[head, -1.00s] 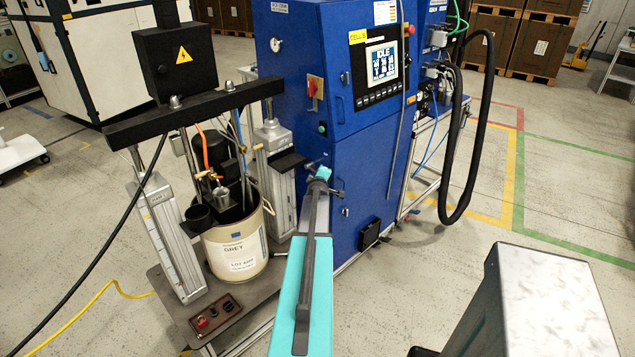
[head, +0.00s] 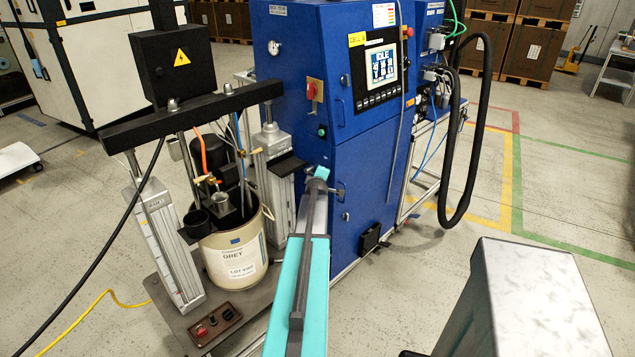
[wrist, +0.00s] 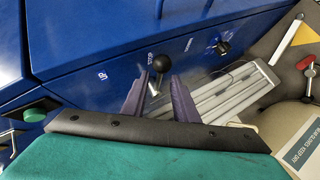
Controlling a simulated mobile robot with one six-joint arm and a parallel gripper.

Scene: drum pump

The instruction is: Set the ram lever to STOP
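The ram lever, a dark ball knob (wrist: 162,64) on a short stem, stands out from the blue cabinet face in the wrist view. A STOP label is printed beside it. My gripper (wrist: 159,77) is open, with its two dark fingers pointing at the cabinet and the knob showing between their tips. I cannot tell whether either finger touches it. In the head view my teal arm reaches to the cabinet's left side, and the fingers are hidden there.
A second black knob (wrist: 223,47) sits farther right on the cabinet. A green button (wrist: 38,108) is at left. A silver column (wrist: 225,95) lies close right of the fingers. The floor at right is clear beyond my own body.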

